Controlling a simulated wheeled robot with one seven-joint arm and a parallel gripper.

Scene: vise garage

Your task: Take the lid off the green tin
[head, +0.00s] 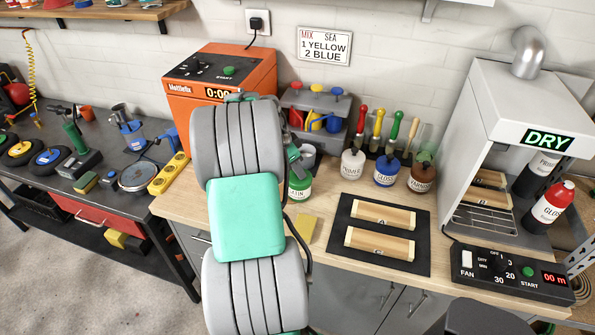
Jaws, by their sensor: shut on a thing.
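The green tin (300,188) stands on the wooden worktop, just right of my arm, its left side partly hidden by the arm. Its label is green with pale lettering. My gripper (296,160) is directly above the tin and mostly hidden behind my arm. It is shut at the tin's top, on what appears to be the lid. The lid itself is hidden, so I cannot tell whether it is seated or raised. The tin looks upright.
A grey cup-like object (308,154) is close behind the tin. White (352,166), blue (386,170) and brown (421,177) tins stand right. A dark mat (379,233) bears two wooden pieces. A yellow sponge (307,230) lies in front. An orange machine (215,75) stands behind.

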